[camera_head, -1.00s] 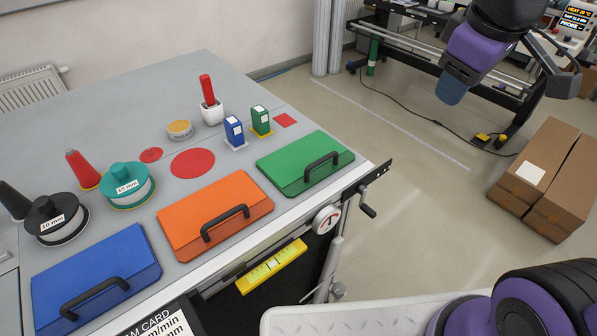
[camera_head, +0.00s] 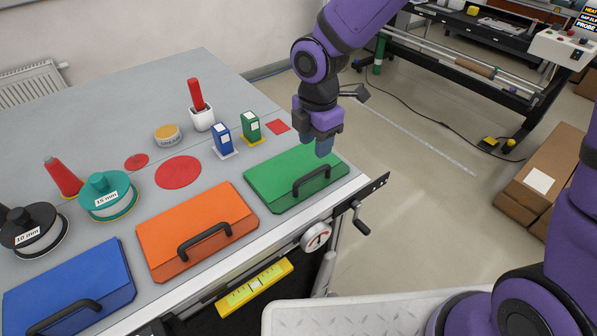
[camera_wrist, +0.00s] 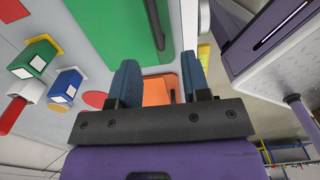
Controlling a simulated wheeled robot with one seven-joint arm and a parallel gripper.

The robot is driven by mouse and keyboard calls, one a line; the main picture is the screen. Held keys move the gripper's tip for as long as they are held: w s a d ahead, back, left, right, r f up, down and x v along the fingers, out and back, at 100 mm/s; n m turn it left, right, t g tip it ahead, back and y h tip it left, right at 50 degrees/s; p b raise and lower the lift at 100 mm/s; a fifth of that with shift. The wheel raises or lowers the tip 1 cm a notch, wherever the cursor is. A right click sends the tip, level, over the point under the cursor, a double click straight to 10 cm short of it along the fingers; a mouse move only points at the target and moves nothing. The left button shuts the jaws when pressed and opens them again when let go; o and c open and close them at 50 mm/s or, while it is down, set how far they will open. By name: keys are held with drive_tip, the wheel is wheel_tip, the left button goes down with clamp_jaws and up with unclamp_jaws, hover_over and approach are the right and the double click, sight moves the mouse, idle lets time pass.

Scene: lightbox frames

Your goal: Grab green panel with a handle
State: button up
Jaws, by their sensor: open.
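The green panel (camera_head: 290,177) lies flat at the right front corner of the grey table, with a black handle (camera_head: 312,181) along its front side. It also shows at the top of the wrist view (camera_wrist: 105,28), with part of its handle (camera_wrist: 154,24). My gripper (camera_head: 324,146) hangs above the panel's back right part, apart from the handle. In the wrist view my gripper (camera_wrist: 160,85) has its two blue fingers spread wide, with nothing held between them.
An orange panel (camera_head: 170,223) and a blue panel (camera_head: 100,272) lie to the left. Blue (camera_head: 222,139) and green (camera_head: 250,127) boxes stand behind the green panel. A crank (camera_head: 360,220) and a gauge (camera_head: 316,237) project at the table's front edge.

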sight(313, 172)
wheel_tip(313, 172, down, 6)
drive_tip(key=shift+a+r, duration=0.1)
drive_tip(key=shift+w+f, duration=0.2)
drive_tip(key=shift+f, duration=1.1)
drive_tip(key=shift+w+f, duration=0.15)
drive_tip(key=shift+f, duration=1.1)
clamp_jaws()
